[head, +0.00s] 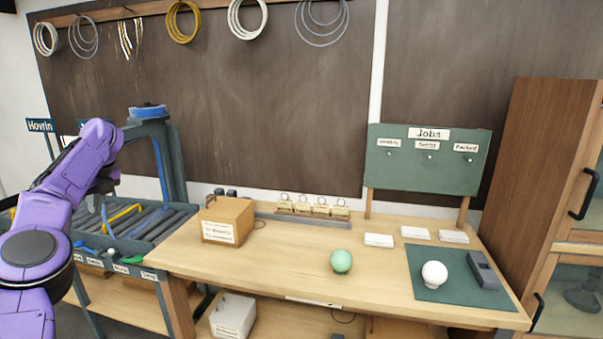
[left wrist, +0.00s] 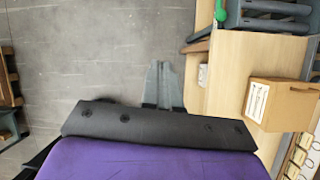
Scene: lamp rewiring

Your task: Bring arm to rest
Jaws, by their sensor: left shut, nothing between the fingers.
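My left arm (head: 45,220), purple with dark grey joints, comes in from the left edge in the head view and is raised beside the roller rack. In the left wrist view my left gripper (left wrist: 164,70) shows as two grey fingers closed together, with nothing between them. Grey floor lies behind the fingers there, to the left of the wooden bench edge. The gripper is apart from the bench. In the head view its fingers cannot be made out clearly. My right arm and gripper are not in view.
The wooden bench (head: 290,270) holds a cardboard box (head: 228,220), a green ball-shaped object (head: 341,261), and a white bulb (head: 434,274) on a green mat (head: 450,292). A roller rack (head: 150,232) stands left of the bench. A wooden cabinet (head: 540,165) stands at right.

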